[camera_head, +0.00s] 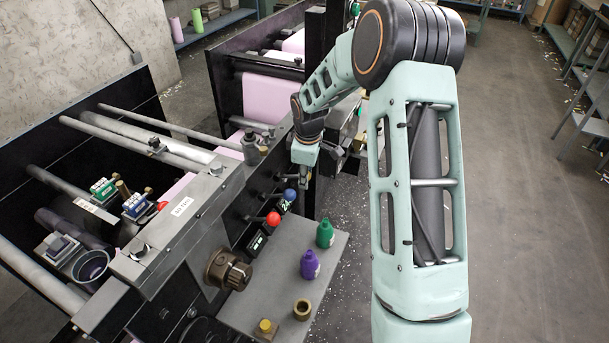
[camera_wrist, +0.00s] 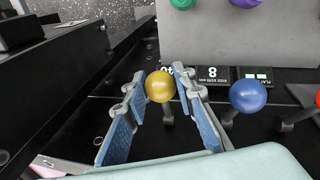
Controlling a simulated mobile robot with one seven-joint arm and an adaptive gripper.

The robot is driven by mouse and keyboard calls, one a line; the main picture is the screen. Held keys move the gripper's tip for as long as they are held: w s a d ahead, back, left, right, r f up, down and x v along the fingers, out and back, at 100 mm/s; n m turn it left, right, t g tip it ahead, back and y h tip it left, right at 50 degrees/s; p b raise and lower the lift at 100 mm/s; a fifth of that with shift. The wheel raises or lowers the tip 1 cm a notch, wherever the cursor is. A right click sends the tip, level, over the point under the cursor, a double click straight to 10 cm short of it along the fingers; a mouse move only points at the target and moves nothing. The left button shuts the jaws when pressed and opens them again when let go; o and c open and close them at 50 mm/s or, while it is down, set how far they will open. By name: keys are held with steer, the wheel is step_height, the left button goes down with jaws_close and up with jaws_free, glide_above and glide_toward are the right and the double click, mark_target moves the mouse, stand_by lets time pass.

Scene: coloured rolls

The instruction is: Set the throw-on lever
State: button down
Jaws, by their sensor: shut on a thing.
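A lever with a yellow ball knob (camera_wrist: 160,86) shows in the wrist view, with the fingertips of my gripper (camera_wrist: 160,74) on either side of it, shut on the knob. To its right is a lever with a blue ball knob (camera_wrist: 248,96), and a red knob (camera_wrist: 318,98) is cut off at the edge. In the head view my gripper (camera_head: 299,180) is at the press's side panel, just beyond the blue knob (camera_head: 290,194) and the red knob (camera_head: 273,218). The yellow knob is hidden there. I cannot read which lever is labelled throw-on.
A grey shelf (camera_head: 262,303) below the levers carries a green bottle (camera_head: 325,234), a purple bottle (camera_head: 310,266) and small brass parts (camera_head: 302,309). A brown knob (camera_head: 228,270) juts from the panel. A dark upright (camera_wrist: 70,65) stands left of the gripper.

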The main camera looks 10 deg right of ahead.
steer(key=shift+s+d+f+t+y+b, duration=0.2)
steer(key=shift+f+t+y+b, duration=0.15)
steer(key=shift+f+y, duration=0.15)
steer(key=shift+s+d+f+t+y+b, duration=0.1)
steer(key=shift+d+f+t+y+b, duration=0.1)
steer(key=shift+f+t+y+b, duration=0.25)
steer(key=shift+y, duration=0.45)
steer(key=shift+a+f+b, duration=0.15)
steer(key=shift+f+b, duration=1.6)
steer(key=shift+f, duration=1.05)
steer(key=c, duration=1.6)
jaws_free()
steer(key=shift+w+r, duration=0.1)
steer(key=shift+r, duration=0.15)
steer(key=v, duration=1.1)
steer(key=shift+s+r, duration=0.2)
steer(key=shift+s, duration=0.25)
